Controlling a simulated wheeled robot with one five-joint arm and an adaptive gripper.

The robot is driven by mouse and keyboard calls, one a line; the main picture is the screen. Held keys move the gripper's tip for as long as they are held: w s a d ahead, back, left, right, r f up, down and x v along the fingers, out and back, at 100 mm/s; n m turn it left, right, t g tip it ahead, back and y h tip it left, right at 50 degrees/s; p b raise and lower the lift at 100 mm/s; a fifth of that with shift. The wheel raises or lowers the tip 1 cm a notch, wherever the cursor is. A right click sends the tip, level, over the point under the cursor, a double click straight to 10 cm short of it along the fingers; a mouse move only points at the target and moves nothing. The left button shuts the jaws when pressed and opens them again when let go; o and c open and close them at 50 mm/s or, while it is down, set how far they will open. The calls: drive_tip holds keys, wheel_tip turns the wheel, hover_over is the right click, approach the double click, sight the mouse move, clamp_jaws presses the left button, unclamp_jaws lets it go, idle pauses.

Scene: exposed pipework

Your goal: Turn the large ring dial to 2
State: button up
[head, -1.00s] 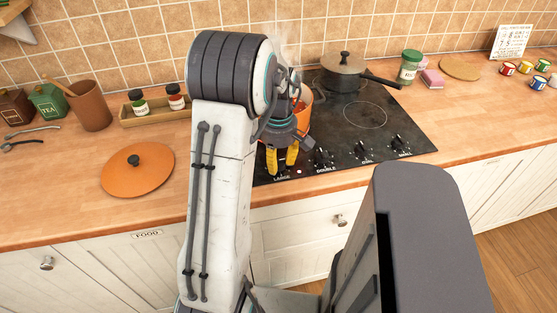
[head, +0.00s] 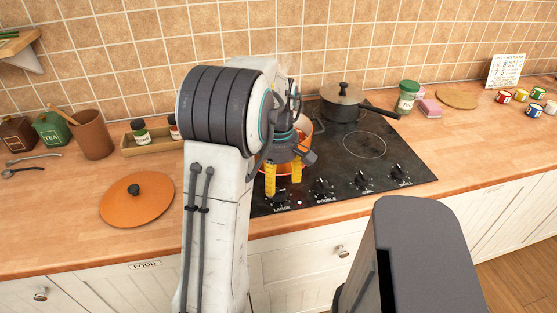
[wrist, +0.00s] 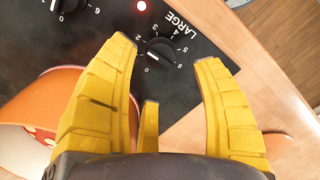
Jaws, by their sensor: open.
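The large ring dial (wrist: 160,48) is a black knob with white numbers, by the word LARGE on the black hob. In the wrist view its white mark seems to point towards the 0. It also shows in the head view (head: 280,197), partly behind a yellow finger. My gripper (wrist: 165,54) is open and empty, with one yellow finger to each side of the dial in the wrist view. In the head view my gripper (head: 283,189) is over the hob's front left corner. I cannot tell whether the fingers touch the dial.
The double dial (head: 321,187) and two more dials stand to the right along the hob's front edge. An orange pan (head: 306,133) stands just behind my gripper. A saucepan (head: 343,97) stands at the back. An orange lid (head: 137,204) lies on the counter at left.

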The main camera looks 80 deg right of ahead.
sight(279, 191)
wheel_tip(279, 191, up, 7)
idle(0.4)
drive_tip(key=shift+r, duration=0.1)
idle(0.7)
